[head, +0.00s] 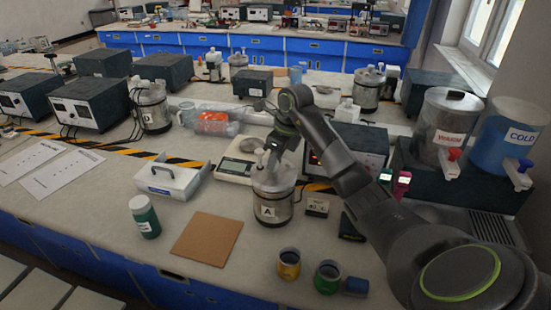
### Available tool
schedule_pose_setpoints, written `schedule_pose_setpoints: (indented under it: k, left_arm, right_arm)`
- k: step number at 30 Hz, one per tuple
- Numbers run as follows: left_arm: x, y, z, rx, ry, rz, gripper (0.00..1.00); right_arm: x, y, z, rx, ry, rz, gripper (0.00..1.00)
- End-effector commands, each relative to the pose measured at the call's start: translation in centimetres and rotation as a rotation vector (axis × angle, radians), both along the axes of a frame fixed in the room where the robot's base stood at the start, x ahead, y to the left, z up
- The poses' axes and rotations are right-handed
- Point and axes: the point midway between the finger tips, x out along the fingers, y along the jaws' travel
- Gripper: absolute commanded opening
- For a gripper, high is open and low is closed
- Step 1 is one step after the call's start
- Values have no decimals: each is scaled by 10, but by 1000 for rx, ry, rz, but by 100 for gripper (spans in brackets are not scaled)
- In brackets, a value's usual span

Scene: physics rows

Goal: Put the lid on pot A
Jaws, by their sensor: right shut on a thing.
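Pot A (283,211) is a metal-sided vessel with a white label marked A, upright near the front of the bench. My right gripper (272,166) points down at the top of the pot and is shut on the lid (274,181), which is pale and partly hidden by the fingers. The lid is over the pot's mouth; I cannot tell whether it rests fully on the rim. My left gripper is not in view.
A scale (236,167) stands just behind left of the pot. Dispensers marked WARM (447,123) and COLD (509,132) stand right.

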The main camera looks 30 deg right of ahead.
Motion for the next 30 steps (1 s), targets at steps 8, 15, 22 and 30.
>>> schedule_pose_setpoints:
  k: [8, 15, 22, 30]
  left_arm:
    - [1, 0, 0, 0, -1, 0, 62]
    - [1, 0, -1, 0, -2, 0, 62]
    - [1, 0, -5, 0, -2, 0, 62]
    - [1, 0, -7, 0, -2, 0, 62]
  right_arm:
    - [0, 0, 1, 0, -1, 0, 0]
    - [0, 0, 0, 0, -1, 0, 0]
    - [0, 0, -4, 0, -1, 0, 0]
    - [0, 0, -5, 0, -1, 0, 0]
